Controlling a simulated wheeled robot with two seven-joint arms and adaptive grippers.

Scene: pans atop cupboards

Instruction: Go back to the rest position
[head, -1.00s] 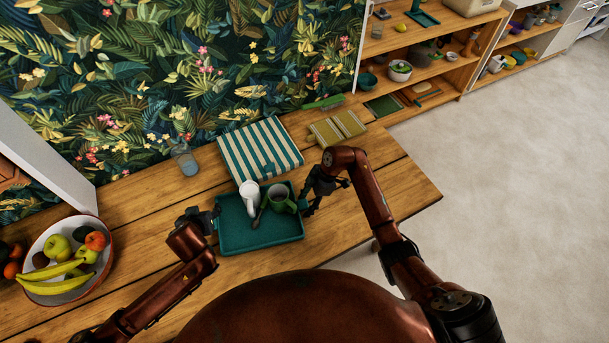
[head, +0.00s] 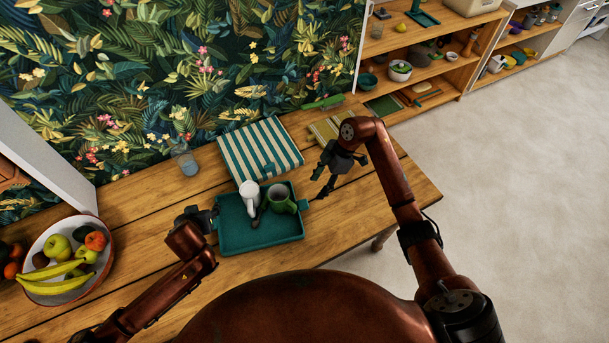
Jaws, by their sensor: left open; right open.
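My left gripper (head: 209,217) is open at the left edge of the teal tray (head: 262,239); whether it touches the tray's handle is hard to tell. My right gripper (head: 320,190) is open and empty above the table, to the right of the tray and apart from it. A dark object between the mugs is too small to make out.
A fruit bowl (head: 98,268) stands on the wooden table (head: 150,215) at the left. Shelves (head: 440,66) stand at the back right.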

